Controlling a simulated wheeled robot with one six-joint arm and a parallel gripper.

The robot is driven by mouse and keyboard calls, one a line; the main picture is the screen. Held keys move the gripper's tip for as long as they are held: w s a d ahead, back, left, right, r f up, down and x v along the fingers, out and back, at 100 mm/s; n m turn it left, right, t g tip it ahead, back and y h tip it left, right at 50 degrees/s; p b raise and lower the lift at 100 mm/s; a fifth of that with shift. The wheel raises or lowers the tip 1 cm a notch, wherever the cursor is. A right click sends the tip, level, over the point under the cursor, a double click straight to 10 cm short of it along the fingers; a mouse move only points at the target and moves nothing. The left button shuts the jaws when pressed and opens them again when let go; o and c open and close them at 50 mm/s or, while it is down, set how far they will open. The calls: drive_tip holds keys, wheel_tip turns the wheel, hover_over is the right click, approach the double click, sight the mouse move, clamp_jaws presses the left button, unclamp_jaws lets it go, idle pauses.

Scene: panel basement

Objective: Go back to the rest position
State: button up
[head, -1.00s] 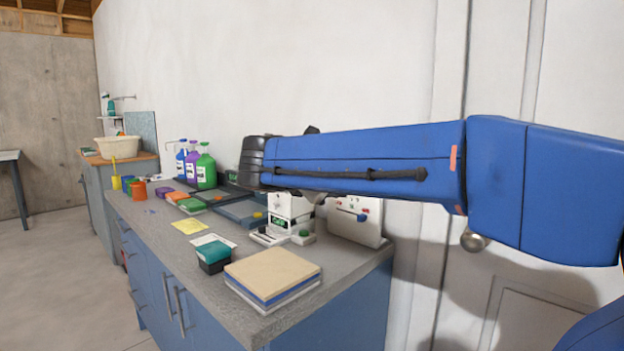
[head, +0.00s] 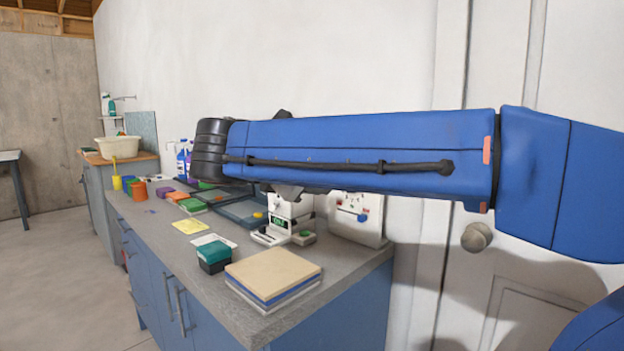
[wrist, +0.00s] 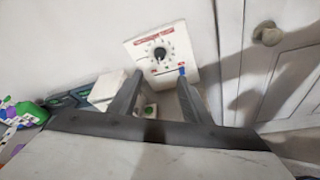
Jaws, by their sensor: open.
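My gripper (wrist: 158,95) shows in the wrist view with its two dark fingers apart and nothing between them. The fingers point toward a white panel (wrist: 148,45) with a black dial, red marks and a blue lever, and appear apart from it. In the head view my blue arm stretches left across the picture above the counter (head: 215,290). The same panel (head: 358,222) stands at the counter's right end, partly behind the arm. My gripper's fingers are mostly hidden by the arm in the head view.
A white device with a green display (head: 290,215) stands left of the panel. A stack of boards (head: 272,272) and a teal-topped box (head: 213,255) lie at the counter's front. Bottles (head: 182,160) stand behind. A door with a round knob (head: 476,237) is at right.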

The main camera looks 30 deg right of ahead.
idle(0.4)
drive_tip(key=s+d+f+m+g+y, duration=0.1)
drive_tip(key=s+d+f+m+y, duration=0.15)
drive_tip(key=f, duration=0.25)
drive_tip(key=s+d+f+m+g+y, duration=0.1)
drive_tip(key=s+d+f, duration=0.15)
drive_tip(key=f, duration=0.25)
drive_tip(key=s+a+f+m+y, duration=0.3)
drive_tip(key=s+f+m, duration=0.4)
drive_tip(key=f, duration=0.4)
drive_tip(key=s+a+f+m+y, duration=0.3)
drive_tip(key=s+f+m+y, duration=0.2)
drive_tip(key=f, duration=0.7)
drive_tip(key=s+m, duration=0.2)
drive_tip(key=s, duration=0.2)
drive_tip(key=shift+s+a+g, duration=0.2)
drive_tip(key=shift+a+g, duration=0.05)
drive_tip(key=shift+g, duration=0.15)
